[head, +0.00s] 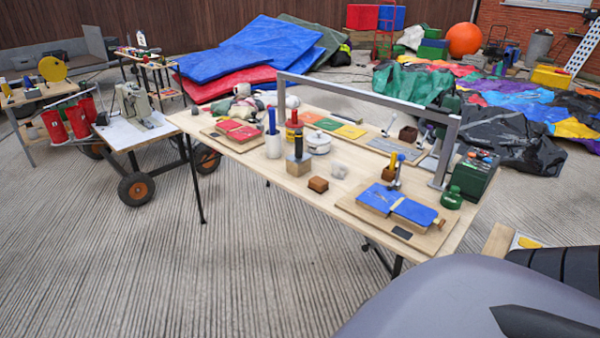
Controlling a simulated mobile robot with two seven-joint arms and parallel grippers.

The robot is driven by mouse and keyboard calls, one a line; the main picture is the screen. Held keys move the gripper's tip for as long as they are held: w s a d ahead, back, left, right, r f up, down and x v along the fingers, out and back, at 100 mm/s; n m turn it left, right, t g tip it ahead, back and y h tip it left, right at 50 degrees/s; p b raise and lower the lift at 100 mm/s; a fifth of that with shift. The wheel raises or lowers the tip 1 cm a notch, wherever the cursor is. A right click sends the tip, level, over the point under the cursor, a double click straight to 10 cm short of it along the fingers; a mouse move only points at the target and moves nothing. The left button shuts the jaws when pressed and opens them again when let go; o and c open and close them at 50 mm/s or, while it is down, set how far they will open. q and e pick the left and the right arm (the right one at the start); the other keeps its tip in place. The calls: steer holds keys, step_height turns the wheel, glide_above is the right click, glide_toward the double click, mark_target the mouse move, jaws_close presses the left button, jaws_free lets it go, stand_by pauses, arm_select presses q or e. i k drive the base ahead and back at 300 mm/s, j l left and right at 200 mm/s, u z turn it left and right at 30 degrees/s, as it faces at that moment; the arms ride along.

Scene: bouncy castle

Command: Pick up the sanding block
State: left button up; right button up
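A small brown block (318,184), which looks like the sanding block, lies near the front edge of the wooden worktable (262,180) in the head view. Other small brown blocks are on the table, one at the back (408,134) and one by the blue pads (389,174), so I cannot be fully sure which is the sanding block. Neither of my grippers is in view. A large grey rounded surface, probably part of my body, fills the bottom right.
A wooden block with a dark-handled tool (298,160) and a white container (273,146) stand left of the brown block. A board with blue pads (398,207) lies right. A grey metal frame (375,87) spans the table. The ribbed floor (270,275) in front is clear.

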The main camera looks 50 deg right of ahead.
mark_target(318, 184)
steer(key=i+j+z, duration=0.2)
steer(key=i, duration=1)
steer(key=i+l+z, duration=0.1)
steer(key=i+z, duration=0.15)
steer(key=i, duration=0.85)
steer(key=i+u, duration=0.15)
steer(key=u, duration=7.55)
